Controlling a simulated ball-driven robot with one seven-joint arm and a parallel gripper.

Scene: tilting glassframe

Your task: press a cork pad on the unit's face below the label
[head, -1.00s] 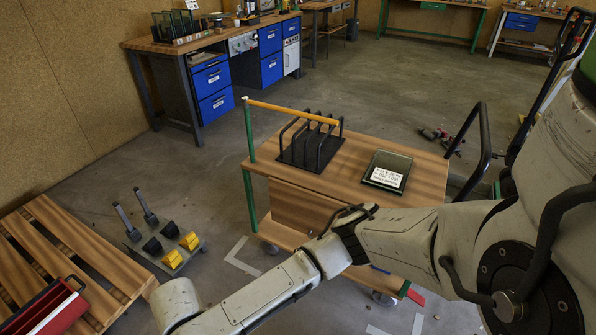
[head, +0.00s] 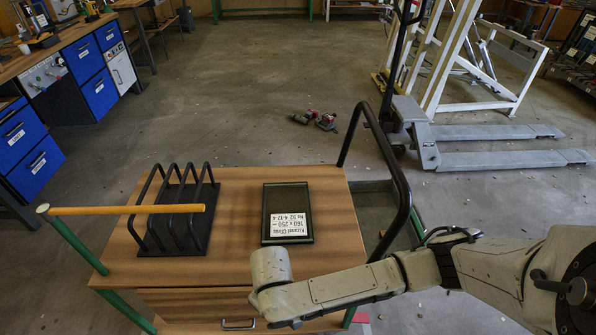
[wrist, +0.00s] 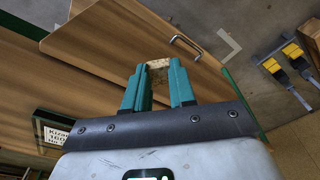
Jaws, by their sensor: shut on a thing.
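The unit, a dark flat glass panel in a thin frame (head: 287,197), lies flat on the wooden cart top. Its white label (head: 289,225) covers the near part of its face, with the print upside down in the head view. The label also shows in the wrist view (wrist: 52,135), at the lower left. My gripper (wrist: 157,72) has teal fingers shut on a small tan cork pad (wrist: 157,64), mostly hidden between them. The gripper is apart from the unit. In the head view my wrist is near the cart's front edge, and the fingers are hidden.
A black wire rack (head: 174,215) stands on the cart left of the unit. An orange bar (head: 125,209) crosses in front of the rack. A black tube handle (head: 390,175) rises at the cart's right side. The cart top (head: 232,225) is bare between rack and unit.

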